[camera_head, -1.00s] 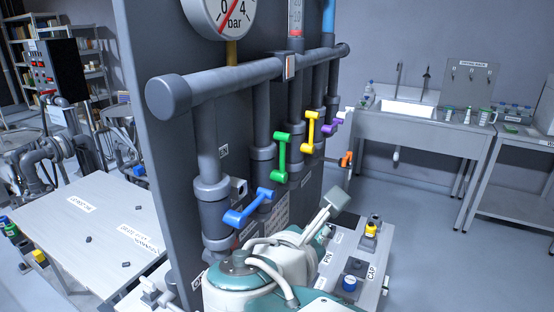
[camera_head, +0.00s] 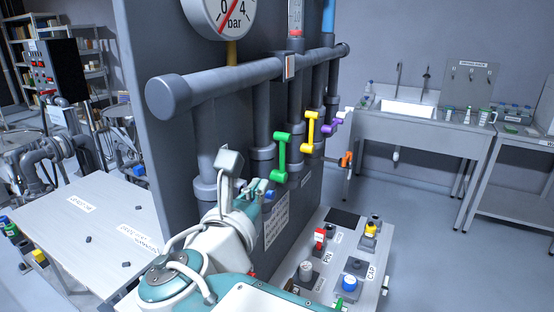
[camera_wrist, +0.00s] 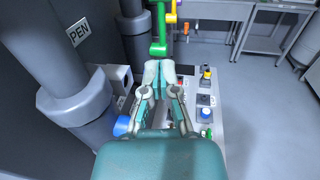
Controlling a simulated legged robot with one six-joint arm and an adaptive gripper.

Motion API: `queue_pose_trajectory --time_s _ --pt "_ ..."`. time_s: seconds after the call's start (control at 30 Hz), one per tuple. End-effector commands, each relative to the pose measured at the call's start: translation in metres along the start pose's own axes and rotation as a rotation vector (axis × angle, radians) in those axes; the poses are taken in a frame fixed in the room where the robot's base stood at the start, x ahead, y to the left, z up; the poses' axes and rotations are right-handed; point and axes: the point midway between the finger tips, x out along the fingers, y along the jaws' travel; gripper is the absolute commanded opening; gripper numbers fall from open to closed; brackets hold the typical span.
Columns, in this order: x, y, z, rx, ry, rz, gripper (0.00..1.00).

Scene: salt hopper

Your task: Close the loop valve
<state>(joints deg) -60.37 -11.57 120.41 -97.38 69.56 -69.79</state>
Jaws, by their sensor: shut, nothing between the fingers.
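A row of pipes carries coloured lever handles: a blue one, a green one (camera_head: 281,157), a yellow one (camera_head: 311,132), a purple one (camera_head: 333,122) and an orange one (camera_head: 346,159). I cannot tell which is the loop valve. My gripper (camera_wrist: 159,72) is shut and empty. In the wrist view its fingertips point at the lower end of the green handle (camera_wrist: 158,47); I cannot tell whether they touch. The blue handle (camera_wrist: 121,126) shows low, left of my fingers, mostly hidden. In the head view my arm covers most of it.
A grey pipe (camera_wrist: 75,100) with a collar stands close on the left, beside a wall label reading "PEN" (camera_wrist: 78,32). A low bench (camera_head: 325,285) with coloured knobs lies below right. A sink table (camera_head: 420,130) stands behind. The floor between is clear.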

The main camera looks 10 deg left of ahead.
Motion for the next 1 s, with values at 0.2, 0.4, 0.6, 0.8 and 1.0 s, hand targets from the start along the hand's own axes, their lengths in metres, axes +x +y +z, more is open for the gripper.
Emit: queue_pose_trajectory --time_s 0.2,0.4,0.6,0.8,1.0 --pt "0.04 -0.001 -0.001 -0.003 0.002 -0.005 0.0" --pt "0.076 -0.002 -0.001 0.0 0.002 -0.004 0.0" --pt "0.098 -0.001 0.0 0.001 0.001 -0.002 0.0" --pt "0.103 -0.001 -0.001 0.001 0.002 0.001 0.0" --pt "0.102 -0.001 0.0 0.001 0.002 0.001 0.0"
